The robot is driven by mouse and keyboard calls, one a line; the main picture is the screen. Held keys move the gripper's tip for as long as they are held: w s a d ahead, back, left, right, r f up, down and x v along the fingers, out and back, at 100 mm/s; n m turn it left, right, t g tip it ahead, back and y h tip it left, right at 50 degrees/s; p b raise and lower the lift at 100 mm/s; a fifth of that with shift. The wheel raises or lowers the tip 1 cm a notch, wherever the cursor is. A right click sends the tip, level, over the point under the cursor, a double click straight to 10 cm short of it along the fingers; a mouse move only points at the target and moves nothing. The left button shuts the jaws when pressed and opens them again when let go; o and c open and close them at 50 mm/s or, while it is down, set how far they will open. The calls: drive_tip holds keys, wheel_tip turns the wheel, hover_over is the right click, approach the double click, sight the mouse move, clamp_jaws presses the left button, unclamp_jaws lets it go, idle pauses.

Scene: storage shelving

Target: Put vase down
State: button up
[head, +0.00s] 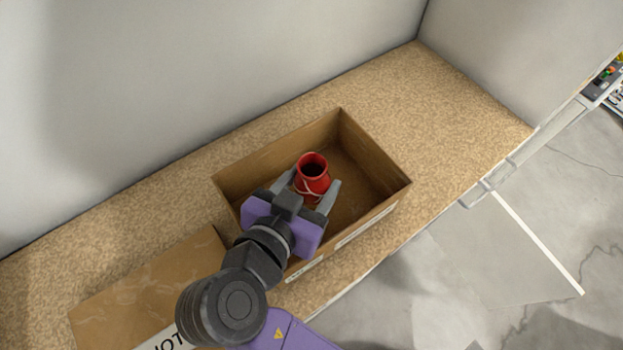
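A small red vase (313,182) with a light cord around it shows its dark open mouth to the head camera. It is within the outline of an open cardboard box (375,211). My gripper (314,184) reaches over the box's near side, with one grey finger on each side of the vase and no clear gap between. It looks closed on the vase. The vase's lower part is partly hidden by my gripper, and I cannot tell whether its base touches the box floor.
The box stands on a speckled tan shelf (433,110) with a grey wall behind. A second cardboard box (150,285) is at the lower left. Bare shelf lies right of the open box. The shelf's front edge drops to a grey floor (440,290).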

drive_tip(key=shift+f+b, duration=0.3)
drive_tip(key=shift+f, duration=0.2)
drive_tip(key=o, duration=1.5)
drive_tip(key=shift+o, duration=0.2)
drive_tip(key=shift+r, duration=0.2)
drive_tip(key=p+v, duration=0.1)
drive_tip(key=v, duration=1.1)
drive_tip(key=shift+r+p, duration=0.4)
drive_tip(key=shift+r, duration=0.05)
